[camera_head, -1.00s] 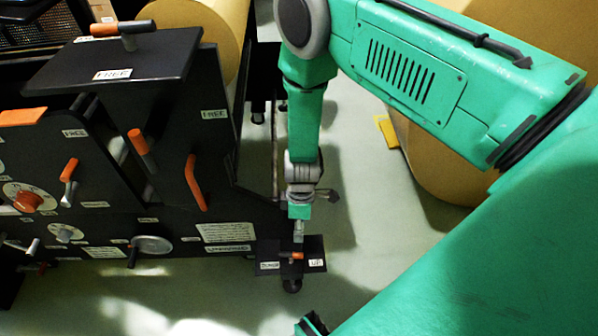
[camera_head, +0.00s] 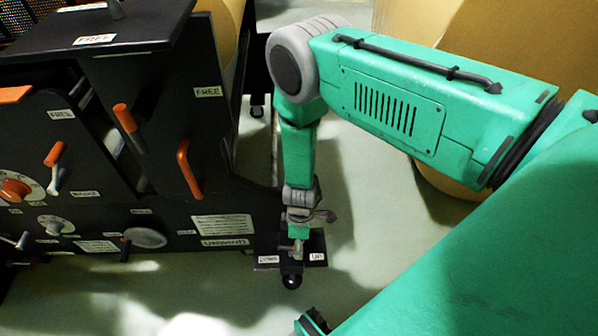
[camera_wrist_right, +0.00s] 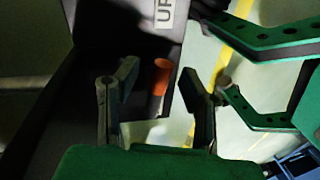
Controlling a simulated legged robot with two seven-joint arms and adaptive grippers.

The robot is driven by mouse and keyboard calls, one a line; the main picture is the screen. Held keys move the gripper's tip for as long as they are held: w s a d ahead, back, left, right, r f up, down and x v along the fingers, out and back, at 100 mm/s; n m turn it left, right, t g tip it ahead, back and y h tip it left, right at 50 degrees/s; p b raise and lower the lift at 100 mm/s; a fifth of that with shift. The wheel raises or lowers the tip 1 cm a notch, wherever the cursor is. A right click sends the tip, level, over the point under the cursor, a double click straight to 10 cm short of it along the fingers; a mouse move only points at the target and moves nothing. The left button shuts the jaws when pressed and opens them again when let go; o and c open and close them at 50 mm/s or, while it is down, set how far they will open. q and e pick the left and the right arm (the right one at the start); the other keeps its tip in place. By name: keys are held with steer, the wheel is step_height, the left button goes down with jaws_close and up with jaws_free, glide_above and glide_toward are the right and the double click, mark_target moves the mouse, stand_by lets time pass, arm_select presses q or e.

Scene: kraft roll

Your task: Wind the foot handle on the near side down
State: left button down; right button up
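The foot handle sits on a small black plate (camera_head: 316,245) at the near lower corner of the black machine. The plate has one label on its left and an "UP" label on its right, and a dark round foot (camera_head: 291,277) is below it. My right gripper (camera_head: 297,250) reaches down over the plate and hides the handle in the head view. In the right wrist view, the orange grip of the foot handle (camera_wrist_right: 161,76) shows between the two spread grey fingers of the right gripper (camera_wrist_right: 158,92), with gaps on both sides. My left gripper is not in view.
The machine's dark side panel (camera_head: 160,215) stands left of my right gripper, with orange levers (camera_head: 188,168), a grey handwheel (camera_head: 144,238) and knobs. Large brown rolls (camera_head: 460,190) stand behind my right arm. Pale floor (camera_head: 235,300) is clear in front of the plate.

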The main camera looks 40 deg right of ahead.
jaws_close()
